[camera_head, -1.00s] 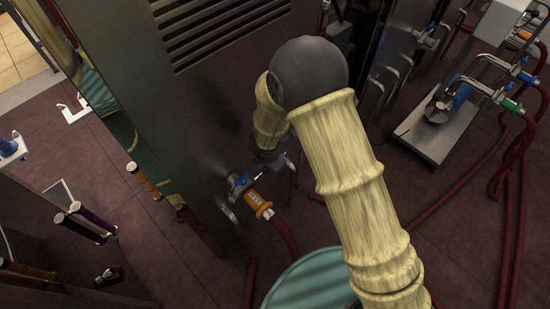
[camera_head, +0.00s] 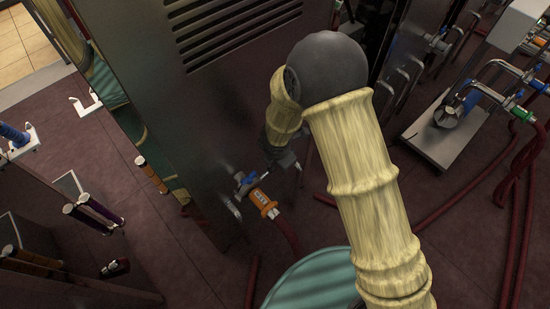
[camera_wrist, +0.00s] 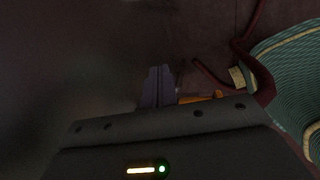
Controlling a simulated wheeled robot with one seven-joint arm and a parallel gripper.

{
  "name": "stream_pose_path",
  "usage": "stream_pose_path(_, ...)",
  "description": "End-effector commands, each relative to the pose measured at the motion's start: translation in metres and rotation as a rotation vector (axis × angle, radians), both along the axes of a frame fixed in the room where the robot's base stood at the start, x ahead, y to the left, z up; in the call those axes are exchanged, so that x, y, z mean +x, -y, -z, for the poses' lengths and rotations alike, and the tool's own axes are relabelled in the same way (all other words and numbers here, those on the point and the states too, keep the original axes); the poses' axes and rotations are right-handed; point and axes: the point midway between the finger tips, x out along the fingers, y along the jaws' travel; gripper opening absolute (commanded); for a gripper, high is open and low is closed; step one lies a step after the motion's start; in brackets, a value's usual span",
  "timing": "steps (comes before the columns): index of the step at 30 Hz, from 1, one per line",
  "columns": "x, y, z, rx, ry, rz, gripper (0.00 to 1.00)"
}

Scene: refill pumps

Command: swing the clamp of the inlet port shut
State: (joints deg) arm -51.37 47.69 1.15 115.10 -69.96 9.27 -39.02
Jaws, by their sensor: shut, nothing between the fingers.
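The port on the lower side of the dark cabinet has a blue part (camera_head: 246,182) and an orange coupling (camera_head: 262,202) with a dark red hose behind it. A grey metal lever (camera_head: 233,209) hangs just left of the coupling; I cannot tell how far its clamp is swung. In the wrist view my gripper (camera_wrist: 158,86) is shut and empty. The orange coupling (camera_wrist: 208,98) shows beside the fingers there, partly hidden by the gripper body. Contact cannot be told.
The cabinet (camera_head: 195,120) with vent slots stands close to the port. Dark red hoses (camera_head: 285,236) run over the floor. A green striped rounded thing (camera_head: 312,282) is in front. A metal stand (camera_head: 440,140) with ports is at the right. Floor at the left is partly clear.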

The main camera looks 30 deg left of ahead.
Motion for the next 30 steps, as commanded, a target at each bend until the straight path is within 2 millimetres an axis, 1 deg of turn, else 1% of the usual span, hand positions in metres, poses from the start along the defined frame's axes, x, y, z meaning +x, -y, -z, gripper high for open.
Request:
stream_pose_path(1, 0.000, 0.001, -0.017, 0.004, 0.001, 0.000, 0.00)
stream_pose_path(12, 0.000, 0.016, -0.088, 0.010, 0.003, 0.006, 0.00)
stream_pose_path(15, -0.002, 0.018, -0.104, 0.009, 0.003, 0.002, 0.00)
stream_pose_path(18, -0.004, 0.019, -0.113, 0.007, 0.003, -0.002, 0.00)
stream_pose_path(21, -0.005, 0.019, -0.117, 0.007, 0.002, -0.004, 0.00)
stream_pose_path(30, -0.005, 0.019, -0.116, 0.007, 0.002, -0.005, 0.00)
